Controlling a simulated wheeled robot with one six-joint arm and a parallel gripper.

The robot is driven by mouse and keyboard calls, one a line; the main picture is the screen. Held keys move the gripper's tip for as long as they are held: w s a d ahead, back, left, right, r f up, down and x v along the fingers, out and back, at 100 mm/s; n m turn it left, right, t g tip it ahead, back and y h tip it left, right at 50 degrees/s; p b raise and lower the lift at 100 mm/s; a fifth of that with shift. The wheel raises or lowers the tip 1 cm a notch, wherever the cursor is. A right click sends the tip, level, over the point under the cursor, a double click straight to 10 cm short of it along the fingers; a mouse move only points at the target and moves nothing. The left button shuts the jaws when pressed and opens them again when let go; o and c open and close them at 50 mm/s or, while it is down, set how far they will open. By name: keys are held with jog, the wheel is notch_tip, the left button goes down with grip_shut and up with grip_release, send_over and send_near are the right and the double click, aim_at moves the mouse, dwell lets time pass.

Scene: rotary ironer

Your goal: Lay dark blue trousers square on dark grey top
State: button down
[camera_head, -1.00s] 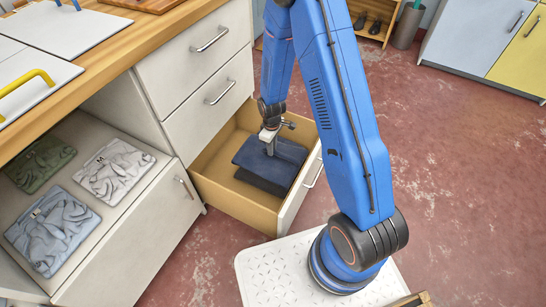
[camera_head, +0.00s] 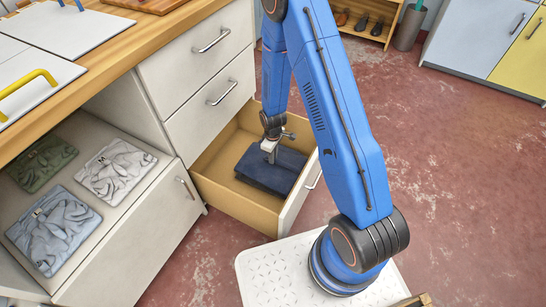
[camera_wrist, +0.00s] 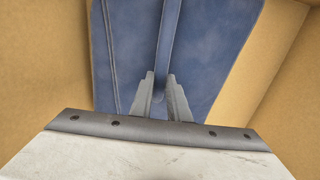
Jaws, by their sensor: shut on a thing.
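The folded dark blue trousers (camera_head: 282,172) are inside the open drawer in the head view, lying nearly flat. They fill much of the wrist view (camera_wrist: 125,45), with a raised fold or seam running up the middle. My gripper (camera_head: 269,158) comes down from above onto the trousers. In the wrist view my gripper's fingers (camera_wrist: 160,78) are closed on the fabric near the middle. The dark grey top is hidden under the trousers or too dark to tell apart from them. Whether the trousers touch it squarely cannot be seen.
The open wooden drawer (camera_head: 237,205) has walls close around the trousers, with bare floor at their left. Folded green (camera_head: 42,163), light grey (camera_head: 116,170) and blue-grey (camera_head: 52,230) garments lie on the shelf at left. A cabinet (camera_head: 197,75) stands behind the drawer.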

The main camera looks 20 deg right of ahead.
jog(key=c, duration=1.7)
grip_release()
jog(key=shift+f, duration=0.1)
notch_tip(320, 180, up, 12)
jog(key=shift+r, duration=0.25)
jog(key=s+d+r+m+t, duration=0.15)
jog(key=s+r, duration=0.35)
jog(key=r, duration=0.8)
jog(key=s+d+r+m+t, duration=0.1)
jog(key=s+d+r+m, duration=0.2)
jog(key=r, duration=1)
jog(key=shift+s+d+r+m+t, duration=0.4)
jog(key=shift+s+r+m, duration=0.35)
jog(key=shift+s+r, duration=2.3)
jog(key=shift+s+d+r+m+t, duration=0.6)
jog(key=shift+s+r, duration=0.85)
jog(key=shift+s, duration=3.15)
jog(key=shift+s+d+r+m+t, duration=0.2)
jog(key=shift+s+r+m, duration=0.7)
jog(key=shift+s+r, duration=2.15)
